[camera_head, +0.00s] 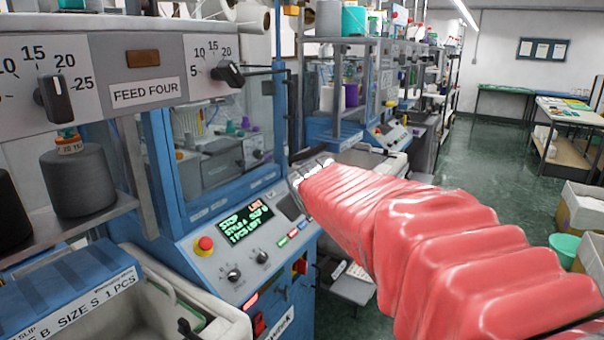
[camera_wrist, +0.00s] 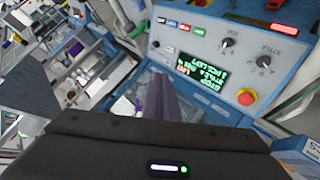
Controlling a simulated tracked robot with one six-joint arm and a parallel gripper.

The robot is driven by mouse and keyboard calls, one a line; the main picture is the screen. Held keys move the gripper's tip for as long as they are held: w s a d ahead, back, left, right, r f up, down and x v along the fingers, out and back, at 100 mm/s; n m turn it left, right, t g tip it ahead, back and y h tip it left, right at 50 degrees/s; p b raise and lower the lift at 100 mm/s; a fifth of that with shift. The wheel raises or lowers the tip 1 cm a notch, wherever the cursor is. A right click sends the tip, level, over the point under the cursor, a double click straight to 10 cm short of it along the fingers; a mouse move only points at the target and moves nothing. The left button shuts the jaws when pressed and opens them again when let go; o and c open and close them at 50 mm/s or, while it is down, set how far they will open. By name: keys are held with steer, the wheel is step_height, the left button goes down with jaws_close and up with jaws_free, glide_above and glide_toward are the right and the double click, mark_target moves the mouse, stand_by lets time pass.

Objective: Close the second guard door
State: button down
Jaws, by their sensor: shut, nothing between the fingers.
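The near knitting machine has a clear guard panel in a blue frame (camera_head: 160,165), above its control panel (camera_head: 250,225). I cannot tell from this angle which pane is the second guard door or how far it stands open. A further blue-framed machine (camera_head: 355,95) stands behind it. My arm in its red sleeve reaches in from the lower right, and its end is by the right side of the near machine. In the wrist view my gripper (camera_wrist: 158,95) is shut and empty, its dark fingers pointing past the control panel (camera_wrist: 210,65), which appears upside down.
A red stop button (camera_head: 205,244) and knobs sit on the control panel. A grey yarn cone (camera_head: 80,180) stands on the left shelf, below the FEED FOUR panel (camera_head: 145,92). The green floor (camera_head: 480,160) of the aisle is open at right, with boxes (camera_head: 580,208) along its edge.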

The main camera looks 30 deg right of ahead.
steer(key=s+a+f+m+g+y, duration=0.1)
steer(key=s+a+f, duration=0.3)
steer(key=s, duration=0.5)
steer(key=s+a+f+m+g+y, duration=0.1)
steer(key=s+a+f, duration=0.4)
steer(key=s, duration=0.5)
steer(key=s+a+f+m+g+y, duration=0.2)
steer(key=s+a+f+g, duration=0.1)
steer(key=s+a, duration=0.4)
steer(key=s+f, duration=0.1)
steer(key=s, duration=0.2)
steer(key=shift+a+f+g, duration=0.25)
steer(key=shift+f+g, duration=0.05)
steer(key=shift+s, duration=0.1)
